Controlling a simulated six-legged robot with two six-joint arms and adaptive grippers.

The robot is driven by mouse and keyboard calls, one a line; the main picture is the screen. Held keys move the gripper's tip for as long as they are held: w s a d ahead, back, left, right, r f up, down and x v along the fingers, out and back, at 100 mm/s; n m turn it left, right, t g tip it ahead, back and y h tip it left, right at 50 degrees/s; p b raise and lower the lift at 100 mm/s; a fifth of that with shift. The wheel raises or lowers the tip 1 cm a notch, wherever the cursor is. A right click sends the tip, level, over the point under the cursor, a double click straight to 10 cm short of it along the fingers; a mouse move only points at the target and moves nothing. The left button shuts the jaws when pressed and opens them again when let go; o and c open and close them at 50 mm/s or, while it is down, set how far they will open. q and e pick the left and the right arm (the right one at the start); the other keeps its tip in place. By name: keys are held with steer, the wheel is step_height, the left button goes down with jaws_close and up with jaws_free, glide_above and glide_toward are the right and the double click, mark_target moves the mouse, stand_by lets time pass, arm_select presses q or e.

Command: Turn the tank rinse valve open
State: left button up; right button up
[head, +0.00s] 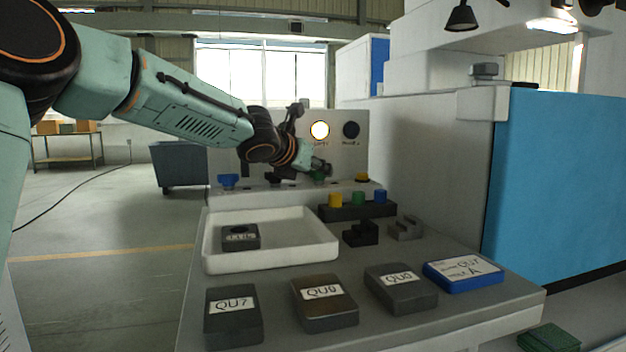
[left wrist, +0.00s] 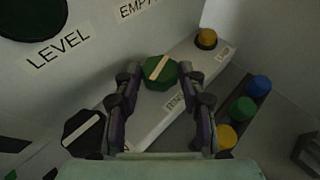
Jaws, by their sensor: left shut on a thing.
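The rinse valve is a green knob (left wrist: 160,72) with a pale bar across its top. It sits on a light ledge beside a label that seems to begin "RINS", partly covered. My left gripper (left wrist: 161,84) is shut on it, one finger on each side. In the wrist view the pale bar runs slantwise, rising to the right. In the head view the green knob (head: 320,179) shows only in part under my left gripper (head: 318,168). My right gripper is in neither view.
A black knob (left wrist: 83,133) and a yellow knob (left wrist: 206,39) flank the valve; a blue knob (head: 228,180) is at the ledge's left. The back panel has a lit lamp (head: 320,130) and a dark one (head: 351,130). A white tray (head: 290,254) and labelled blocks occupy the bench.

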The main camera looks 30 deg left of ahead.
arm_select(q)
steer(key=shift+d+f+n+y+b, duration=0.2)
steer(key=shift+f+n+y+b, duration=0.2)
steer(key=shift+f+y+b, duration=0.15)
steer(key=shift+w+d+r+n+g+y+b, duration=0.15)
steer(key=shift+n+g+y+b, duration=0.25)
steer(key=shift+n+y, duration=0.7)
steer(key=shift+d+y, duration=0.15)
steer(key=shift+y, duration=0.3)
steer(key=shift+d+r+n+g+y+p, duration=0.15)
steer(key=shift+n+g+y+p, duration=0.4)
steer(key=shift+n+y, duration=0.4)
steer(key=n+g+y+p, duration=0.2)
steer(key=p, duration=0.3)
steer(key=w+n+g+y+p, duration=0.1)
steer(key=n+g+p, duration=0.2)
steer(key=p, duration=0.3)
steer(key=d+n+g+y+p, duration=0.1)
steer(key=n+g+y+p, duration=0.1)
steer(key=p, duration=0.4)
steer(key=shift+w+r+n+y, duration=0.25)
steer(key=shift+r+n+y, duration=0.1)
steer(key=shift+n, duration=0.3)
steer(key=shift+f+n+g+p, duration=0.2)
steer(key=shift+n+g+p, duration=0.3)
steer(key=shift+g+p, duration=0.4)
steer(key=o, duration=0.9)
steer(key=shift+w, duration=0.1)
steer(key=shift+c, duration=0.2)
